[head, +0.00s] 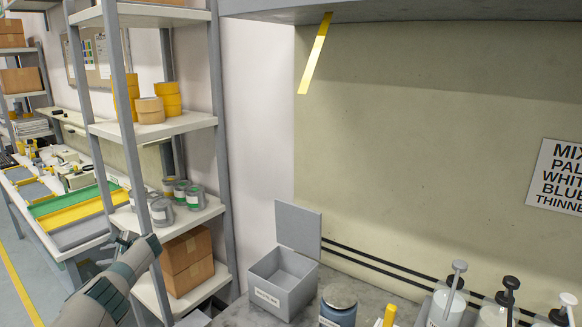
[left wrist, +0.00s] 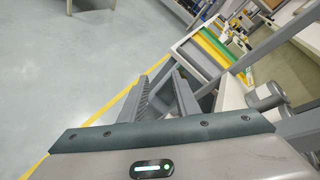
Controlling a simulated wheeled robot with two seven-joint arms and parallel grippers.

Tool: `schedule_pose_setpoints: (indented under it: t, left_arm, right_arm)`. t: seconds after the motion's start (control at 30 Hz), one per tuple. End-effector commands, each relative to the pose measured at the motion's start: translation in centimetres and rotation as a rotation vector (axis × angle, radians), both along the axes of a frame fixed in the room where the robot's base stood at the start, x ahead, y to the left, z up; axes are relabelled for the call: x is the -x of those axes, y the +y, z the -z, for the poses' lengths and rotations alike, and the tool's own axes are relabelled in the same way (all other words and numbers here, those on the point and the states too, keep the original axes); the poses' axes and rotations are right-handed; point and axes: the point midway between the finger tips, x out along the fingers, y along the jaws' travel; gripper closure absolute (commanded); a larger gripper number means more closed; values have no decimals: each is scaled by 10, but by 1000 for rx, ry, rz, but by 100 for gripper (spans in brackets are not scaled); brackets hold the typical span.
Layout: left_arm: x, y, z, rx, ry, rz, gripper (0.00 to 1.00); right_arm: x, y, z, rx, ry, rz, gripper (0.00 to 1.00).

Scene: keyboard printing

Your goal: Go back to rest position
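My left gripper (head: 122,240) is in the lower left of the head view, raised in front of the shelf rack and to the left of the workbench. In the left wrist view its two grey fingers (left wrist: 170,82) show a gap between them with nothing held, and grey floor behind. My right gripper is in neither view.
A metal shelf rack (head: 217,90) with yellow tape rolls, cans (head: 162,212) and cardboard boxes (head: 186,263) stands close beside my left arm. An open grey box (head: 283,283), a blue jar (head: 338,306) and pump bottles (head: 447,300) stand on the workbench. Open floor (left wrist: 70,60) lies left.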

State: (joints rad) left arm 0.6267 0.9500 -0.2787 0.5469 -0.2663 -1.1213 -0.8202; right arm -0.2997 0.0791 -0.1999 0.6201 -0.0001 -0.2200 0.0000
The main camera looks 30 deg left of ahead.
Motion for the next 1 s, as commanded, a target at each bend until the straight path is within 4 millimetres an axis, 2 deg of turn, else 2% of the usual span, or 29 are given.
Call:
schedule_pose_setpoints:
  t: [0.03,0.17,0.3,0.47,0.6,0.8,1.0]
  left_arm:
    - [9,1,21,-1,-9,24,71]
    - [29,2,70,7,-70,81,71]
    - [57,0,120,34,-138,133,71]
    - [97,-6,172,85,-222,179,71]
    - [138,-15,212,144,-296,202,71]
    - [192,-28,250,227,-390,210,71]
    - [233,-39,272,293,-454,200,71]
  right_arm:
    - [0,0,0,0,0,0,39]
    - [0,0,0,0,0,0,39]
    - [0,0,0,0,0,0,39]
    - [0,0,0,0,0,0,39]
    - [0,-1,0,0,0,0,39]
    - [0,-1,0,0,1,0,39]
    - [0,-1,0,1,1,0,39]
